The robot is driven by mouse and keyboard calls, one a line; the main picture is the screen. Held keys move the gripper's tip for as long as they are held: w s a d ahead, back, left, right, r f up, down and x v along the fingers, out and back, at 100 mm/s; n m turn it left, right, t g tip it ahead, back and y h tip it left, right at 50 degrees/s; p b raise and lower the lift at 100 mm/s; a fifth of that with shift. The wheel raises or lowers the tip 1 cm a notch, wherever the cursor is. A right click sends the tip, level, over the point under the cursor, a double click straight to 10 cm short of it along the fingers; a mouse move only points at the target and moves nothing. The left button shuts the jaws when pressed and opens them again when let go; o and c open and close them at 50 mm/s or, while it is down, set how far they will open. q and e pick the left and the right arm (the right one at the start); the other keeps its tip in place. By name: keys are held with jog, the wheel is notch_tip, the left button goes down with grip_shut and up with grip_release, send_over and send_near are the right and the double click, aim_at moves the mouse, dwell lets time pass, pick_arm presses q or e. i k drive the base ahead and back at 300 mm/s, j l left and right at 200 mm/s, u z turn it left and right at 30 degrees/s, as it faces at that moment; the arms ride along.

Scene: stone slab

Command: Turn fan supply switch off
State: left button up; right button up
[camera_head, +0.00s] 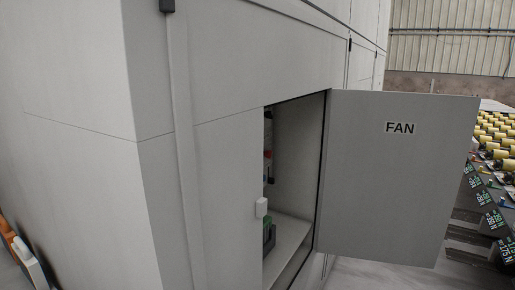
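A light grey cabinet (222,62) fills the left and middle of the head view. Its door (397,170), marked "FAN", stands open to the right. Inside the opening, only the right part of the interior shows. A small red part (267,155) is at the left edge of the opening, with dark parts around it. A green and dark part (268,234) sits lower, by the shelf (290,240). I cannot tell which part is the supply switch or its position; the front panel hides much of the interior. Neither gripper is in view.
Racks with yellow rolls (494,130) and dark labelled boxes (490,215) stand at the right. Orange and white objects (22,250) are at the lower left. Some bare floor shows below the door.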

aim_at(268, 153)
jog(key=i+l, duration=0.15)
jog(key=l, duration=0.15)
jog(key=i+l, duration=0.2)
jog(key=i+l+z, duration=0.15)
jog(key=i+l, duration=0.5)
jog(key=i+l+z, duration=0.1)
jog(key=i+l, duration=0.45)
jog(key=i, duration=0.3)
